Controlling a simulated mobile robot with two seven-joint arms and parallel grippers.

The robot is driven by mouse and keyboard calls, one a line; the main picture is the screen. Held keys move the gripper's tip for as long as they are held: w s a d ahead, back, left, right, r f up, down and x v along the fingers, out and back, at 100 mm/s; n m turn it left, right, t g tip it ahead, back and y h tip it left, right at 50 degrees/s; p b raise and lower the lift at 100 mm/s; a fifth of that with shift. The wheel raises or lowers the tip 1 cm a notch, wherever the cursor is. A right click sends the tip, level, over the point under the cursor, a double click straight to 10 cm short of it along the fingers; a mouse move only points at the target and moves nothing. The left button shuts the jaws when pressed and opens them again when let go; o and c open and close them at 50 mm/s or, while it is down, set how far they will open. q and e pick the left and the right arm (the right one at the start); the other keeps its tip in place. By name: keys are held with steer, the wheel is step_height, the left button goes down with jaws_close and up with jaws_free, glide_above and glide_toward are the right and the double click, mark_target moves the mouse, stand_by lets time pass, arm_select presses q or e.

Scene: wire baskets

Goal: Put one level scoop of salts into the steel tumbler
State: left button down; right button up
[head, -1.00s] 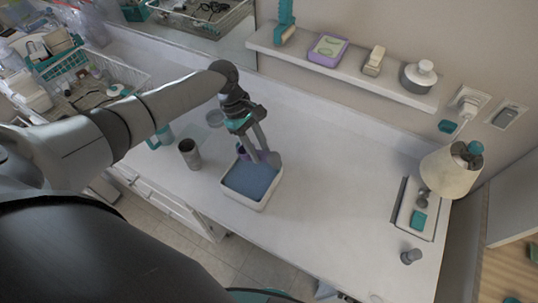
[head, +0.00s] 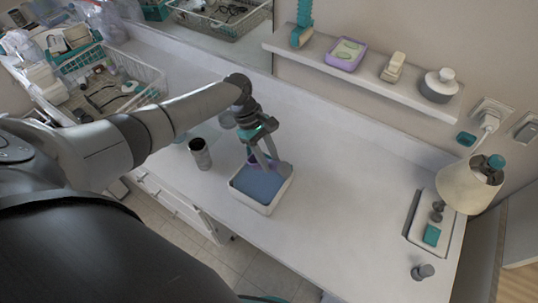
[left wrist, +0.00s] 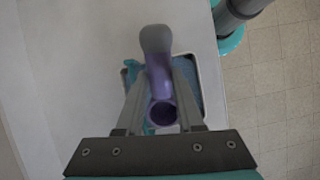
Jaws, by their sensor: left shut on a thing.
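A white tub (head: 236,193) of blue salts (head: 258,184) stands near the counter's front edge. The steel tumbler (head: 200,154) stands upright to the left of the tub. My left gripper (head: 268,161) is over the back part of the tub, pointing down. It is shut on a scoop with a purple handle and a grey end (left wrist: 157,42). The scoop's grey end also shows in the head view (head: 284,169), by the tub's back right corner. I cannot tell whether the scoop holds salts or touches them. My right gripper is not in view.
A wall shelf (head: 350,72) holds a purple dish (head: 345,54) and a grey-and-white jar (head: 439,85). A lamp (head: 470,186) and a white tray (head: 424,222) are at the right. A wire basket (head: 125,95) is at the left. The counter's middle is clear.

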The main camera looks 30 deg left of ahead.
arm_select(q)
step_height(320, 180, down, 10)
steer(key=b, duration=0.5)
steer(key=shift+r+b, duration=0.2)
steer(key=shift+b, duration=0.2)
stand_by(0.4)
steer(key=shift+p, duration=0.3)
stand_by(0.9)
step_height(320, 180, up, 6)
steer(key=p, duration=0.6)
steer(key=shift+f, duration=0.25)
steer(key=shift+r+p, duration=1)
steer(key=shift+r, duration=0.15)
steer(key=shift+f, duration=0.1)
